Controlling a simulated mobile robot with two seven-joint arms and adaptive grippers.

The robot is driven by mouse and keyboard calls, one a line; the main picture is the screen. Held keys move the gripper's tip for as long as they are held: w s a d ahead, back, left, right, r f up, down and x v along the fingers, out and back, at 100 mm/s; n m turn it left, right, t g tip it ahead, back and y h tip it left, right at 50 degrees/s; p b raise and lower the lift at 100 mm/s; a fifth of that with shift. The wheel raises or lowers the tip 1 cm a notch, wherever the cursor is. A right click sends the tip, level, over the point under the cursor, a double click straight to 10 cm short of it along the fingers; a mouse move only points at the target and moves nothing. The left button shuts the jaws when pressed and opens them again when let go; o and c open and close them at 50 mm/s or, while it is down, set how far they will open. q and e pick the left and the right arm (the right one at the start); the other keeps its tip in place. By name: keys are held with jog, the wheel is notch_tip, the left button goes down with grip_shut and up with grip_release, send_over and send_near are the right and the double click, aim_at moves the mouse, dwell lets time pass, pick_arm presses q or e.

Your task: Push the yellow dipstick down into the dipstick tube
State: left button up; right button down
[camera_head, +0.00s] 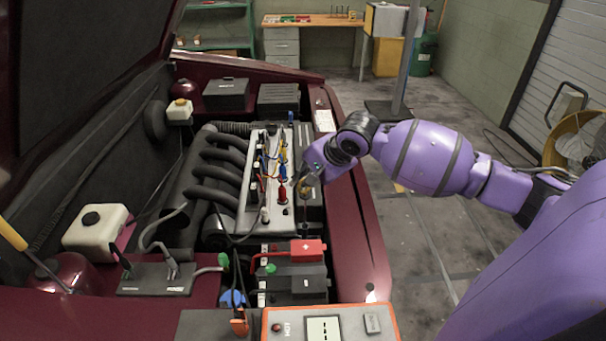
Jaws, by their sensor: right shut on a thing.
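My right arm (430,160) reaches in from the right over the car's fender. My right gripper (306,185) is low over the right side of the engine (262,215), shut on the small yellow dipstick (307,181). Only a little yellow shows between the fingers. The dipstick tube is small and mostly hidden by the gripper, so I cannot tell how deep the dipstick sits. My left gripper is not in view.
A red-capped battery (295,265) sits in front of the engine. A tester with a display (325,327) stands at the front edge. A white reservoir (95,228) is at left. The raised hood (80,70) covers the upper left. The floor at right is mostly open.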

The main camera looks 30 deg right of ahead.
aim_at(307, 197)
jog(key=shift+f+b, duration=0.5)
jog(key=shift+f, duration=0.45)
jog(key=shift+f+b, duration=0.6)
jog(key=shift+f, duration=0.15)
jog(key=shift+f+b, duration=0.75)
jog(key=shift+f, duration=0.9)
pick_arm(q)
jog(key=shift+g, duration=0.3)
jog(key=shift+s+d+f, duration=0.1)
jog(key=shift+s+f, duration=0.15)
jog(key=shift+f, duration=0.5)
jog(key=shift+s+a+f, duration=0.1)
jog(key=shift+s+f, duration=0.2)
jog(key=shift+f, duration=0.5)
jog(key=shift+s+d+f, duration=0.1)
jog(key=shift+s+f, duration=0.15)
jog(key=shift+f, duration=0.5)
pick_arm(e)
jog(key=shift+f, duration=2.7)
jog(key=c, duration=1.8)
grip_release()
jog(key=shift+c, duration=0.2)
